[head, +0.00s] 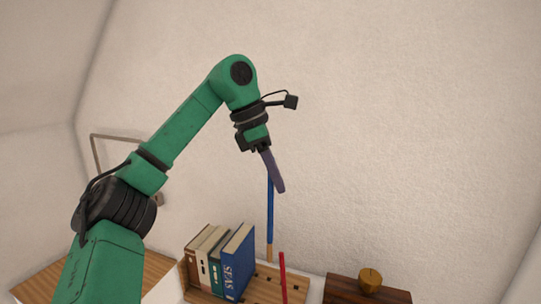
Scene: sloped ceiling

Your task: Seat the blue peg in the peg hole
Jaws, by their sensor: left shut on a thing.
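The blue peg (270,220) is long, thin and upright, with a tan lower end. My left gripper (277,182) is shut on it near its top, with the fingers pointing down. The peg's lower end shows at the back edge of a wooden board (262,290) with dark holes. I cannot tell whether the tip is in a hole, above the board or behind it. A red peg (283,278) stands upright nearer to me, to the right of the blue one. My right gripper is not in view.
Several books (238,262) stand close to the left of the pegs. A dark wooden box (345,290) with a round golden object (370,279) on top is at the right. A wooden surface (45,280) is at the lower left.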

